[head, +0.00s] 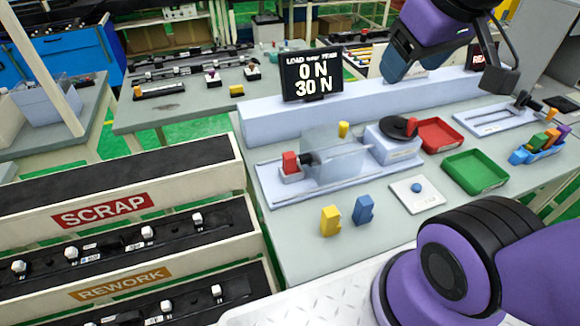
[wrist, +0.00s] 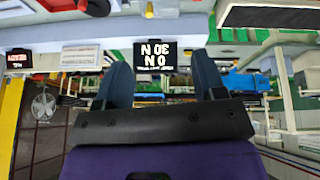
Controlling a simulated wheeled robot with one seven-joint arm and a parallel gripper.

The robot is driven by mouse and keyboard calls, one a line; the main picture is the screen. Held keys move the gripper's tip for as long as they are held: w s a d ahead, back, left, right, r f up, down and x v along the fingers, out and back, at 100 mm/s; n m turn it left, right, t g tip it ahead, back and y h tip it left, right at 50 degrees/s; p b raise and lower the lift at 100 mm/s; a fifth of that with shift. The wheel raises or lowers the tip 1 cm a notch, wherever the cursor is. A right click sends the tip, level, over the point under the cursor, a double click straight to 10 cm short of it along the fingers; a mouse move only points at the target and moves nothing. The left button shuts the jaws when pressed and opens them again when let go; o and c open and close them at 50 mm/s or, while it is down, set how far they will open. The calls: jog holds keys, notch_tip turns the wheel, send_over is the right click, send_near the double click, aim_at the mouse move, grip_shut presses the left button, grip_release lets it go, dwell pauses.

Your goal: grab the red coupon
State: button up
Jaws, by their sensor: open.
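A red coupon (head: 290,162) stands upright in a small grey holder at the left end of the test fixture (head: 275,197) in the head view. A dark clamp part sits just right of it, and a clear shield (head: 335,155) stands beside it. My gripper (wrist: 160,62) shows in the wrist view with its two blue-grey fingers spread apart and nothing between them. In the head view my arm is raised at the upper right, well away from the coupon.
A yellow block (head: 330,221) and a blue block (head: 364,210) stand in front of the fixture. A red tray (head: 440,135), a green tray (head: 475,172) and a white plate (head: 417,195) lie to the right. A display (head: 312,75) reading 0 N and 30 N stands behind.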

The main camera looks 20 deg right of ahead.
jog(key=w+a+f+n+g+h, duration=0.1)
jog(key=w+f+n+g+h, duration=0.1)
jog(key=w+f+n, duration=0.4)
jog(key=n+g+y, duration=0.2)
jog(key=n+g, duration=0.1)
jog(key=n, duration=2.5)
send_over(290, 156)
notch_tip(290, 156, down, 19)
jog(key=shift+s+r, duration=0.1)
jog(key=shift+r, duration=0.05)
jog(key=shift+f+n, duration=0.25)
jog(key=shift+n, duration=0.05)
jog(key=shift+w+f, duration=0.2)
jog(key=shift+f, duration=5)
jog(key=c, duration=1)
